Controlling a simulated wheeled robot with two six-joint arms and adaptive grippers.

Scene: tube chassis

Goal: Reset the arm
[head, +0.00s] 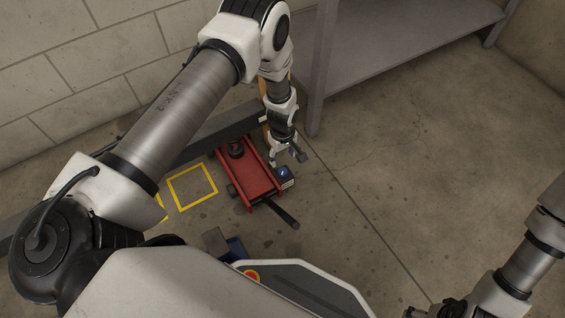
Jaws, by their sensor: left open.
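My left arm reaches in from the left and bends down toward the floor. My left gripper (286,158) hangs at the arm's end with its fingers apart and nothing seen between them. It appears just above or beside the right edge of a red floor jack (259,183), near a small dark blue item (285,174). I cannot tell whether it touches either one. My right arm comes in at the lower right. Its end is cut off by the bottom edge, so its finger state cannot be made out.
A yellow square outline (192,187) marks the floor left of the jack. A grey metal bench (390,50) with a leg stands behind, along a block wall (70,80). A dark bar (215,130) passes behind my left arm. The concrete floor (400,160) to the right is clear.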

